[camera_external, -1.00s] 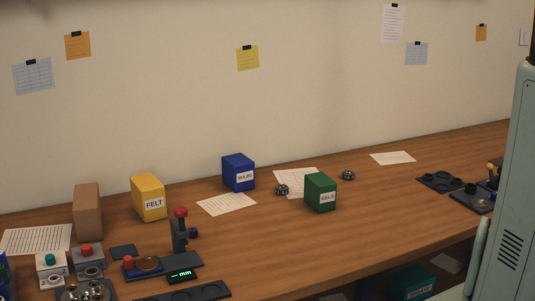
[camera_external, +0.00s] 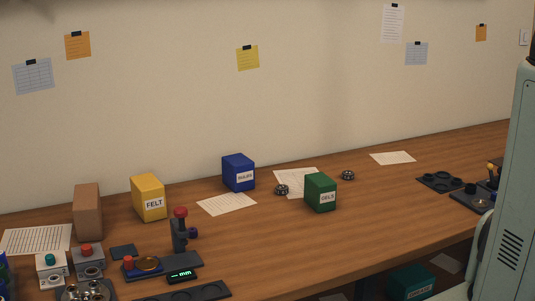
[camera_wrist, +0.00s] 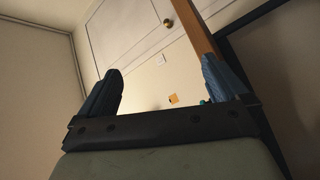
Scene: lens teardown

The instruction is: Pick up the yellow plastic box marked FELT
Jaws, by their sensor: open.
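The yellow box marked FELT (camera_external: 148,198) stands upright on the wooden bench in the external view, left of centre, between a brown block and a blue box. My gripper (camera_wrist: 160,82) shows only in the wrist view, its two dark fingers wide apart with nothing between them. It faces a door and a wall, and the yellow box is not in that view. In the external view only a pale green part of my arm shows at the right edge, far from the box.
The brown block (camera_external: 87,211) stands close left of the yellow box. A blue box (camera_external: 238,173) and a green box (camera_external: 320,193) stand to its right. A gauge stand (camera_external: 179,232) is in front. Bare bench (camera_external: 270,240) lies at the centre front.

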